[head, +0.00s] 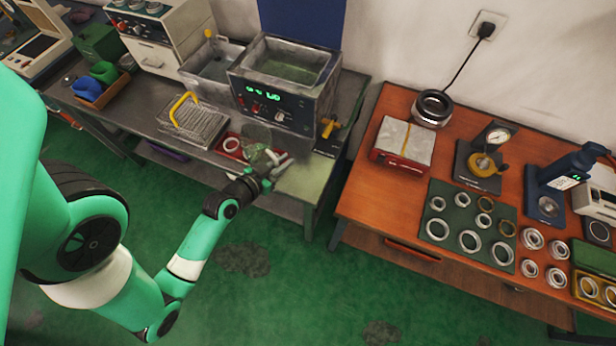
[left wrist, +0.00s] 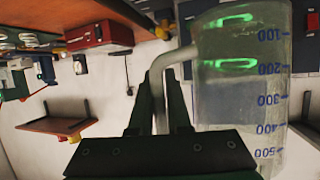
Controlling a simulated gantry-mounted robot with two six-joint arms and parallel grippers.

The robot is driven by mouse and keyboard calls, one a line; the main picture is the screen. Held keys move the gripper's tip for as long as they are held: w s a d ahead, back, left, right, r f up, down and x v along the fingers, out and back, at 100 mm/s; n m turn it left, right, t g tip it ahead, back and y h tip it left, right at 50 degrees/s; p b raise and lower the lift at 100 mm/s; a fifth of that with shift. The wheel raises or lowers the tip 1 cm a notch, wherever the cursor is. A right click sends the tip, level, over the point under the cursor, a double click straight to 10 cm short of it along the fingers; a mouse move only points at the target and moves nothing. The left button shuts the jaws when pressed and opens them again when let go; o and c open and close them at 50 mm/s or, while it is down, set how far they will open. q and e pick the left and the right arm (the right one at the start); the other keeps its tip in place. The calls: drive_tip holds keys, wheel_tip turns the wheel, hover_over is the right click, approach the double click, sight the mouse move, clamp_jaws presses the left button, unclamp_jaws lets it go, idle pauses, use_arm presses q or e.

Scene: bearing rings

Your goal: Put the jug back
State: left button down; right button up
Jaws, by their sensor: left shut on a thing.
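The clear jug (head: 256,134) is a faint, translucent shape in the head view, just in front of the grey control box. In the left wrist view the jug (left wrist: 240,85) is large, with blue marks from 100 to 500 and green glints on it. Its pale handle lies between the fingers of my left gripper (left wrist: 160,105), which is shut on it. In the head view my left gripper (head: 270,165) is over the front edge of the left bench. I cannot tell from the head view whether the jug touches anything. My right gripper is not in view.
A red tray (head: 217,148) with a pale ring lies left of the jug. The open-topped tank (head: 244,66) with a green display stands behind it. A rack with a yellow handle (head: 190,124) stands further left. An orange-brown table (head: 360,192) with rings and tools is at right.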

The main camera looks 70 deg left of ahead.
use_arm(q)
drive_tip(key=w+f+b, duration=0.2)
drive_tip(key=w+f, duration=0.2)
drive_tip(key=w+d+f+b, duration=0.1)
drive_tip(key=w+f+b, duration=0.2)
drive_tip(key=w+f, duration=0.1)
drive_tip(key=w+d+f+b, duration=0.1)
drive_tip(key=w+f+b, duration=0.2)
drive_tip(key=w+f, duration=0.2)
drive_tip(key=shift+w, duration=0.4)
drive_tip(key=shift+f+b, duration=0.15)
drive_tip(key=shift+b, duration=0.3)
drive_tip(key=c, duration=0.9)
unclamp_jaws()
